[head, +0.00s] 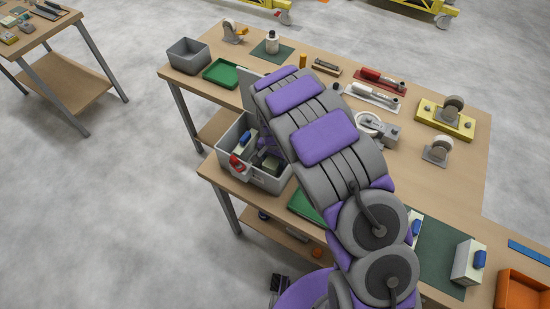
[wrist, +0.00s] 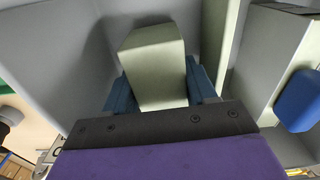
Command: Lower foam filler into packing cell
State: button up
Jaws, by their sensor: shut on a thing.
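My gripper (wrist: 158,88) is shut on a pale block, the foam filler (wrist: 154,62), with one blue-grey finger on each side of it. In the wrist view the block is between grey walls of the packing box (wrist: 68,50), and a pale divider (wrist: 222,45) stands to its right. I cannot tell whether the block touches the cell's floor. In the head view the grey box (head: 268,182) sits at the table's left edge.
A pale block with a blue handle (wrist: 297,100) is in the neighbouring compartment. A red item (head: 237,164) is at the box's front-left. A grey bin (head: 188,56) and green tray (head: 221,73) stand behind.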

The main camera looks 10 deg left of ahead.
jog(key=shift+d, duration=0.4)
jog(key=shift+f, duration=0.15)
jog(key=shift+a+f, duration=0.3)
jog(key=shift+f, duration=0.1)
jog(key=o, duration=1.3)
jog(key=shift+d, duration=0.2)
jog(key=shift+r, duration=0.1)
